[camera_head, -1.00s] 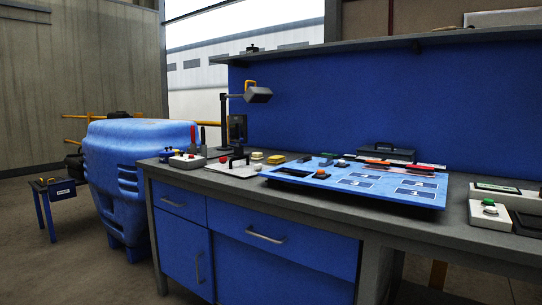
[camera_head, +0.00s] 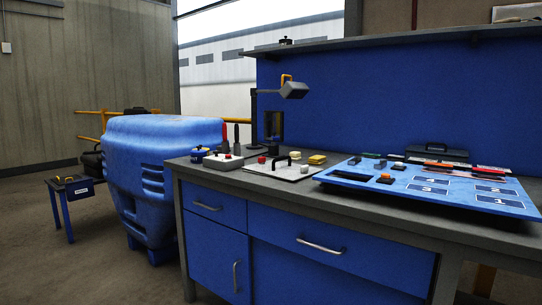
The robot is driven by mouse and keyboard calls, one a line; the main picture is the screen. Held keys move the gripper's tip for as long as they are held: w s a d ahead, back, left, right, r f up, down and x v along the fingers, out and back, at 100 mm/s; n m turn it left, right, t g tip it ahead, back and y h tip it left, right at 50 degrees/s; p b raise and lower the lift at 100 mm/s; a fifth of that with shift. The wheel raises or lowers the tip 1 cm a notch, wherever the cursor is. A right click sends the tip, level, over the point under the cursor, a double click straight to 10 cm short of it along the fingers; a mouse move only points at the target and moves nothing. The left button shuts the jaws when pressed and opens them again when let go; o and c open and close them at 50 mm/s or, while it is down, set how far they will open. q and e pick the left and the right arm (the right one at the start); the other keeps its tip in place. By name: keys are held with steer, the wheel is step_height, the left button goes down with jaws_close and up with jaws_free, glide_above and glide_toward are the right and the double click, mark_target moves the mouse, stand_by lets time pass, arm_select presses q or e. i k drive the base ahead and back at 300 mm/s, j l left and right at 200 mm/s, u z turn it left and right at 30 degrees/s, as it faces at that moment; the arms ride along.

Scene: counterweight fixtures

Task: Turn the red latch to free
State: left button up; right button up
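A small red part (camera_head: 261,159) sits at the left side of a pale plate (camera_head: 283,174) on the workbench; it may be the red latch, but it is too small to tell its shape or setting. Neither of my grippers is in view.
The grey-topped blue workbench (camera_head: 320,245) fills the right side. A blue numbered board (camera_head: 425,186) lies on it. A large blue bin (camera_head: 160,170) and a small side table (camera_head: 70,189) stand left. Floor at lower left is clear.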

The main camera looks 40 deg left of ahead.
mark_target(262, 160)
steer(key=j+z, duration=0.1)
steer(key=j, duration=0.35)
steer(key=k+j, duration=0.1)
steer(key=j, duration=0.35)
steer(key=k+j+z, duration=0.15)
steer(key=j, duration=0.75)
steer(key=k+j+z, duration=0.15)
steer(key=j, duration=0.3)
